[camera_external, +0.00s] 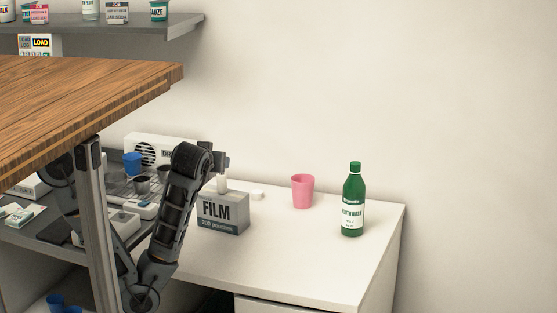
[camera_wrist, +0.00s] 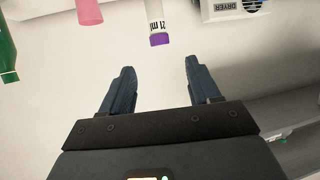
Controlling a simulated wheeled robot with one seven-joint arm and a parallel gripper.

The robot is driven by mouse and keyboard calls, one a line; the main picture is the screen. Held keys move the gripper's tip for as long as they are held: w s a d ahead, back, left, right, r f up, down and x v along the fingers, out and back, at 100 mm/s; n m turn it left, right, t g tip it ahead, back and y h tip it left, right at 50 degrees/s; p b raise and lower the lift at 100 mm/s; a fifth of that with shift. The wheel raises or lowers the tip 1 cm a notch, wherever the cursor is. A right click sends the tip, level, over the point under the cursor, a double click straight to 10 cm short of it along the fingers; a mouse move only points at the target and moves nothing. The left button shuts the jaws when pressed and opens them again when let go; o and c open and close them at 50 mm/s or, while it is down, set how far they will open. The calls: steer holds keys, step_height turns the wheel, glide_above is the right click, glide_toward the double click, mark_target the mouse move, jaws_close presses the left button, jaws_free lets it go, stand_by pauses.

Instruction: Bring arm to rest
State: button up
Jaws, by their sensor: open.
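My gripper (camera_wrist: 158,75) is open in the wrist view, with its two dark fingers apart and nothing between them. A white vial with a purple cap (camera_wrist: 158,38) is beyond the fingertips, cut off by the top edge. In the external view my arm is folded upward beside the wooden tabletop, and my gripper (camera_external: 221,160) is above and behind the grey FILM box (camera_external: 223,212). A pale upright cylinder (camera_external: 222,184) shows just below the gripper; I cannot tell whether it is the same vial. The fingertips are not clear there.
A pink cup (camera_external: 302,191) and a green bottle (camera_external: 353,200) stand on the white counter (camera_external: 300,245). A dryer box (camera_external: 160,150), blue cup (camera_external: 132,163) and dark cups crowd the left. The wooden tabletop (camera_external: 80,95) overhangs my arm. The counter's front right is clear.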

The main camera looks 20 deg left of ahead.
steer(key=shift+s+d+r, duration=0.15)
steer(key=shift+s+r, duration=0.1)
steer(key=shift+s, duration=0.25)
steer(key=shift+f, duration=0.1)
steer(key=s+a+f+m+h+p, duration=0.3)
steer(key=a+f+m+p, duration=0.35)
steer(key=a+f, duration=0.55)
steer(key=shift+h, duration=0.7)
steer(key=s+a+f, duration=0.1)
steer(key=s, duration=0.2)
steer(key=s+a+p, duration=0.1)
steer(key=s, duration=0.2)
steer(key=s+a+f+p, duration=0.1)
steer(key=s, duration=0.2)
steer(key=shift+s+a+f, duration=0.15)
steer(key=shift+s+f, duration=0.05)
steer(key=shift+f, duration=0.1)
steer(key=s+a+r+n+p, duration=0.1)
steer(key=s+a+r+n, duration=0.1)
steer(key=s, duration=0.4)
steer(key=s+a+r+n+t+y+p, duration=0.1)
steer(key=s+r+n+p, duration=0.1)
steer(key=s, duration=0.4)
steer(key=shift+s+a+r+y, duration=0.25)
steer(key=shift+a+y, duration=0.05)
steer(key=shift+a, duration=0.05)
